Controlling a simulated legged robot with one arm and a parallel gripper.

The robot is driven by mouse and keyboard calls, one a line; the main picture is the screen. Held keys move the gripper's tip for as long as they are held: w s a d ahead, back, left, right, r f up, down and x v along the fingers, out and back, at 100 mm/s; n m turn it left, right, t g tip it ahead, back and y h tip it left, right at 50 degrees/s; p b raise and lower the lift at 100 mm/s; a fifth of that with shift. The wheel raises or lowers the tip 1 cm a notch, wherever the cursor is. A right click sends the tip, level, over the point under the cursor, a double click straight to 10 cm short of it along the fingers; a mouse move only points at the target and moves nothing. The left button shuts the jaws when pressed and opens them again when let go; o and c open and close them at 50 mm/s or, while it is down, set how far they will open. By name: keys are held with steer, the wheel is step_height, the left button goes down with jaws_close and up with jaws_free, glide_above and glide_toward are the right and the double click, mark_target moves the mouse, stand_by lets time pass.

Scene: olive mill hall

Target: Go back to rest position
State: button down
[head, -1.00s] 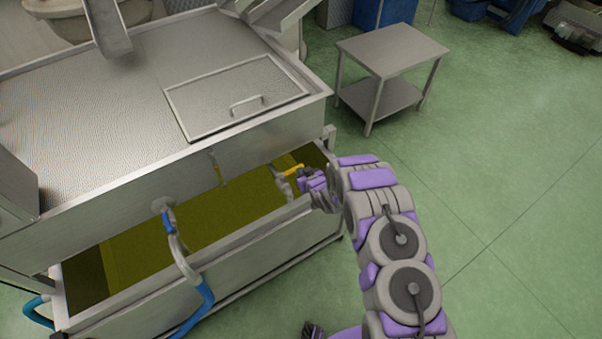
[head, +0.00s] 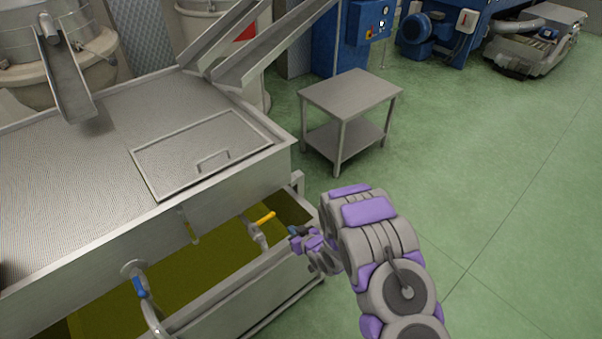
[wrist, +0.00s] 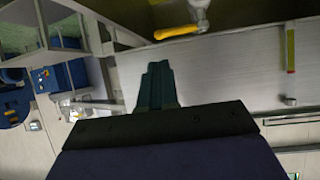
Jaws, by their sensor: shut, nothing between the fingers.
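My gripper (head: 296,232) is at the end of my purple and grey arm, near the right end of the steel tank (head: 90,245). In the wrist view my gripper (wrist: 157,85) is shut, with its dark fingers together and nothing between them. A valve with a yellow handle (head: 264,218) is just left of my gripper in the head view. The yellow handle also shows at the top of the wrist view (wrist: 177,33), apart from the fingers.
A trough of yellow-green liquid (head: 205,272) lies below the tank. A blue-handled valve (head: 139,287) is at the lower left. A small steel table (head: 350,92) stands behind my arm. Blue machines (head: 440,35) are at the back. Green floor (head: 500,170) on the right is open.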

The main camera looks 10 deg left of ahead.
steer(key=w+d+r+m+h+b, duration=0.1)
steer(key=d+r+h, duration=0.1)
steer(key=d+r, duration=0.25)
steer(key=w+d+r+m+h, duration=0.1)
steer(key=w+d+r+h, duration=0.1)
steer(key=d+r+h, duration=0.3)
steer(key=s+d+r+m+g+h+b, duration=0.1)
steer(key=s+d+r, duration=0.25)
steer(key=d, duration=0.25)
steer(key=s+d+r+m+g, duration=0.1)
steer(key=s+d+r+g, duration=0.15)
steer(key=d+r, duration=0.35)
steer(key=s+d+r+m+g+h+b, duration=0.15)
steer(key=s+d+r, duration=0.25)
steer(key=s, duration=0.6)
steer(key=s+d+r+m+g, duration=0.2)
steer(key=s+d+r, duration=0.15)
steer(key=s, duration=0.65)
steer(key=s+r+g, duration=0.2)
steer(key=s, duration=0.7)
steer(key=s+a+r+m+g+y+b, duration=0.1)
steer(key=s+r, duration=0.2)
steer(key=s, duration=0.7)
steer(key=shift+a+g, duration=0.25)
steer(key=shift+g, duration=0.15)
